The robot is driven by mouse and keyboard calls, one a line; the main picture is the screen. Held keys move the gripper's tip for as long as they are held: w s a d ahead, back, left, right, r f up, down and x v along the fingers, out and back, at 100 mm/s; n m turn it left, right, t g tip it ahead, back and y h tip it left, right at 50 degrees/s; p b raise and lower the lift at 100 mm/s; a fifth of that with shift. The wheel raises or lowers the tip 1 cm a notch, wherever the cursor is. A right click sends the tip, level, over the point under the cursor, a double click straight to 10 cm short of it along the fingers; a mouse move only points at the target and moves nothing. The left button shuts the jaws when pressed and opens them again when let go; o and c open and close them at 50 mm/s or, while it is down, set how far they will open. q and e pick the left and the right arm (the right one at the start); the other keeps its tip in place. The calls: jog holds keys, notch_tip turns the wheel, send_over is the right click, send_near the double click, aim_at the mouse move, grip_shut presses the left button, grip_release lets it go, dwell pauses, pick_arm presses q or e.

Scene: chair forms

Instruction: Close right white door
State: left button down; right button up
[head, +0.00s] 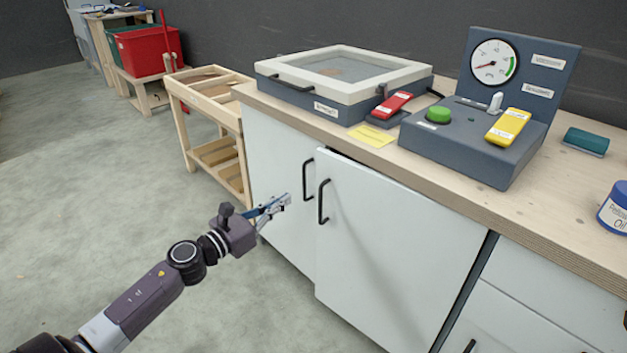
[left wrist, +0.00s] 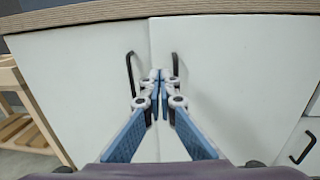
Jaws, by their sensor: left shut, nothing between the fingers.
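The right white door (head: 395,245) is on the cabinet under the worktop and has a black bar handle (head: 323,201) near its left edge. It stands slightly ajar, its left edge a little in front of the left white door (head: 275,170). In the left wrist view the right door (left wrist: 235,75) and its handle (left wrist: 176,65) show right of the seam. My left gripper (head: 286,201) is shut and empty in front of the doors, left of the right door's handle. In the left wrist view its fingertips (left wrist: 161,76) appear between the two handles. My right gripper is out of view.
The wooden worktop (head: 470,205) overhangs the doors and carries a framed box (head: 340,75) and a gauge console (head: 465,140). Drawers (head: 535,300) are at the right. A wooden rack (head: 210,120) stands left of the cabinet. The floor (head: 90,215) at left is clear.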

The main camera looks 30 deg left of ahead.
aim_at(321, 176)
pick_arm(q)
jog(key=x, duration=1.2)
jog(key=shift+w, duration=0.1)
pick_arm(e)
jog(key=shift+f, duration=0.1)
